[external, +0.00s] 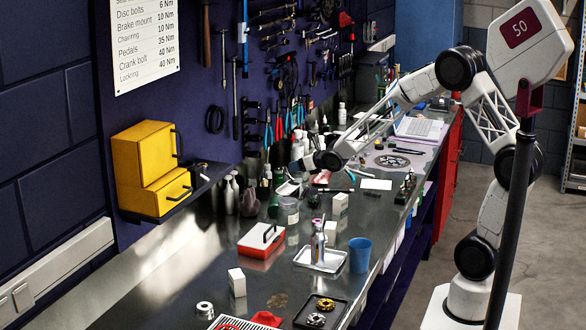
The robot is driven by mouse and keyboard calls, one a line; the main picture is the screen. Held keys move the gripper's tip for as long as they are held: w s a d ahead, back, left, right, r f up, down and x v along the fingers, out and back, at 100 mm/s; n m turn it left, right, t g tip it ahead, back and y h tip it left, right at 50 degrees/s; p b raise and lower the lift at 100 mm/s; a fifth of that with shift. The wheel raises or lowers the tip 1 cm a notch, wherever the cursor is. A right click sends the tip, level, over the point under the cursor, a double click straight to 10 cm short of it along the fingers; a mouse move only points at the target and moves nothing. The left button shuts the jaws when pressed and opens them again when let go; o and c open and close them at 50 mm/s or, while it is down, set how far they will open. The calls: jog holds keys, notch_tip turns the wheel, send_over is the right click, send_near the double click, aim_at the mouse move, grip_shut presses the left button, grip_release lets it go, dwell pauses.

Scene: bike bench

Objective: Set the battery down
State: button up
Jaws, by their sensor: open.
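My gripper (290,187) is at the end of my outstretched arm, over the crowded back part of the metal workbench (205,276). It looks small and partly blends with the bottles and tools behind it. Its jaws are open. I cannot pick out the battery for certain in the external view. Small items cluster below and around the gripper, and I cannot tell whether any of them touches it.
A clear jar (288,211), a red and white case (261,240), a metal tray (309,268) with a bottle, a blue cup (360,255) and white boxes (237,283) stand on the bench. Yellow cases (146,168) sit on a wall shelf. The bench's left front is mostly clear.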

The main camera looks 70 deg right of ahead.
jog(key=s+a+r+m+g, duration=0.3)
jog(key=s+a+r+m, duration=0.2)
jog(key=s+a+m, duration=0.3)
jog(key=s+a+r+m+g, duration=0.2)
jog(key=s+a+r+m, duration=0.4)
jog(key=s+m, duration=0.4)
jog(key=s+a+m+g+y, duration=0.1)
jog(key=s+a+m, duration=0.2)
jog(key=s, duration=0.6)
jog(key=s+a+m+g+y, duration=0.1)
jog(key=s+a+m+g, duration=0.1)
jog(key=s+a+m, duration=0.2)
jog(key=s+a+m+g, duration=0.2)
jog(key=s+m, duration=0.6)
jog(key=s, duration=0.6)
jog(key=shift+a+r+y, duration=0.4)
jog(key=shift+a+r, duration=0.05)
jog(key=shift+a, duration=0.25)
